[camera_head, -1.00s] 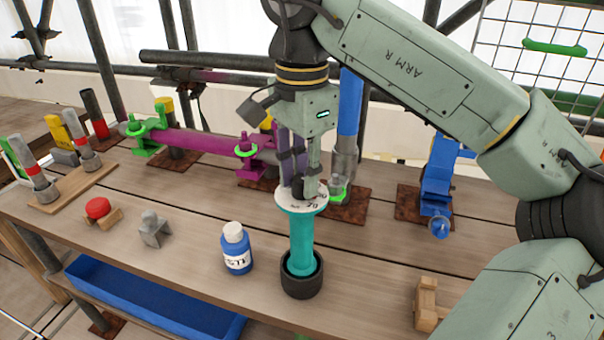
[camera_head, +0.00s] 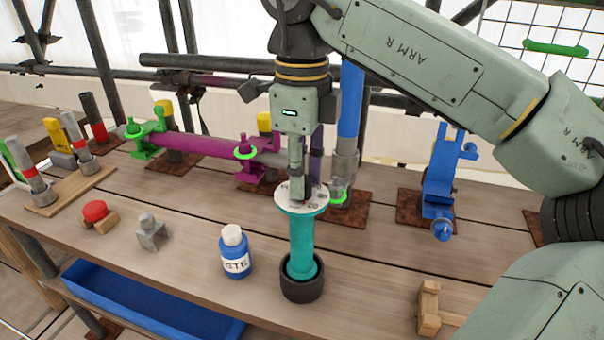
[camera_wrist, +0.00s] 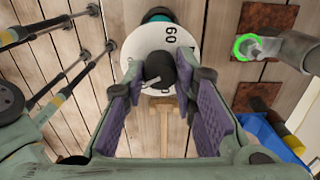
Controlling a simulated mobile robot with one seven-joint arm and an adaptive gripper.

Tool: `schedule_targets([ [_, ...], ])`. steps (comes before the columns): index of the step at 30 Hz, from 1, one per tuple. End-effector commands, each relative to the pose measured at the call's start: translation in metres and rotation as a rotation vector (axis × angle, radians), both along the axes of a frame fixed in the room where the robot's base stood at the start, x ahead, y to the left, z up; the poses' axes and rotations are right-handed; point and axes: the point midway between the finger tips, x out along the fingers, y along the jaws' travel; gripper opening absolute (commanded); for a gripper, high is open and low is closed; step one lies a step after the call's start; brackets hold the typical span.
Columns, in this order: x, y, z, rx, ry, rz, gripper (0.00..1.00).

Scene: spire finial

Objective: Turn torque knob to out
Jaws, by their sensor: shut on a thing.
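A teal torque tool (camera_head: 301,240) stands upright in a black cup-like holder (camera_head: 303,288) on the wooden bench. A white dial plate (camera_head: 288,203) with printed numbers sits on its top. In the wrist view, the black knob (camera_wrist: 161,71) rises from the middle of the white dial (camera_wrist: 150,44), where "60" can be read. My gripper (camera_head: 298,194) points straight down over the dial, shut on the knob with one purple-padded finger on each side. In the head view my fingers hide most of the knob. I cannot tell its exact setting.
A blue and white bottle (camera_head: 235,254) stands left of the tool. A wooden block piece (camera_head: 430,306) lies to the right. A magenta clamped pipe (camera_head: 195,144) and a blue upright post (camera_head: 349,110) stand behind. A blue tray (camera_head: 150,305) hangs below the bench front.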

Motion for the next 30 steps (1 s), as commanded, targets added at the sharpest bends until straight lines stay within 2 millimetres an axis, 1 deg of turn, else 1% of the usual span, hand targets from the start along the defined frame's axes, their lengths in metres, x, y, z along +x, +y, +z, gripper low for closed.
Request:
schedule_targets([
  [6,0.0000,-0.0004,-0.0004,-0.001,-0.001,-0.190,0.00],
  [15,-0.0003,-0.0001,-0.0001,-0.001,0.000,-0.377,0.00],
  [21,-0.0002,-0.0002,0.0000,0.000,0.000,-0.444,0.00],
  [30,-0.0002,-0.0002,0.0001,0.000,0.000,-0.473,0.00],
])
